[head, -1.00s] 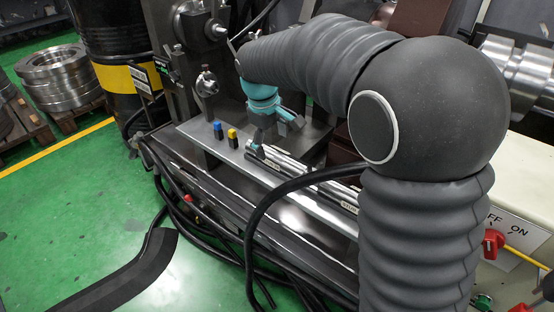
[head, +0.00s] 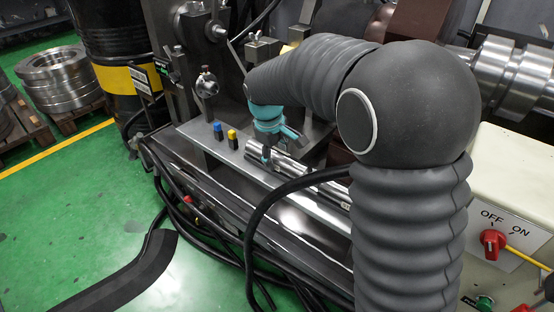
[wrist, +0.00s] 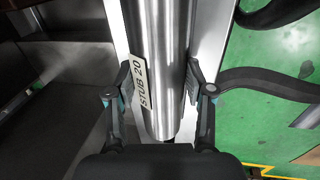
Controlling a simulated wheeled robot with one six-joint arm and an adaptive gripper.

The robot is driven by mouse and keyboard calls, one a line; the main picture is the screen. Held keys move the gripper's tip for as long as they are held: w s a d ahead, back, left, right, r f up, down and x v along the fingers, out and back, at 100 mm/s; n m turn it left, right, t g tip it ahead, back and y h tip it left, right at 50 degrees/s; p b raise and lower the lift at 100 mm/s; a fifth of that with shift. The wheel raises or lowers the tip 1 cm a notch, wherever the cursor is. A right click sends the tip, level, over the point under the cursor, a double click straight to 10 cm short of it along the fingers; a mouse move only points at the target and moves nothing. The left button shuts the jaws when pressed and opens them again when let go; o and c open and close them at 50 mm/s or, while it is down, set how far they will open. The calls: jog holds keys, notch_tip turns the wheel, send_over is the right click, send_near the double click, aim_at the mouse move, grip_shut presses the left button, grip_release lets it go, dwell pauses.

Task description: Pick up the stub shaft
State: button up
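The stub shaft (wrist: 160,40) is a bright metal cylinder with a pale tag (wrist: 143,82) reading "STUB 20". In the wrist view it runs up the picture, its near end by my palm. My gripper (wrist: 157,78) has one finger on each side of it, near the tagged end. The fingers stand apart; any gaps to the shaft look narrow, and contact is not clear. In the head view my gripper (head: 268,152) points down at the end of the metal bars (head: 297,171) on the bench, partly hiding them.
The metal bench (head: 225,152) carries a blue block (head: 218,131) and a yellow block (head: 232,138) left of my gripper. A clamp-like fixture (head: 207,84) stands behind them. Black hoses (head: 262,215) loop along the bench's front. Green floor (head: 110,190) lies open to the left.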

aim_at(276, 153)
grip_shut()
jog(key=shift+r, duration=0.1)
notch_tip(276, 153, up, 10)
jog(key=shift+f+p, duration=0.1)
jog(key=shift+p, duration=0.3)
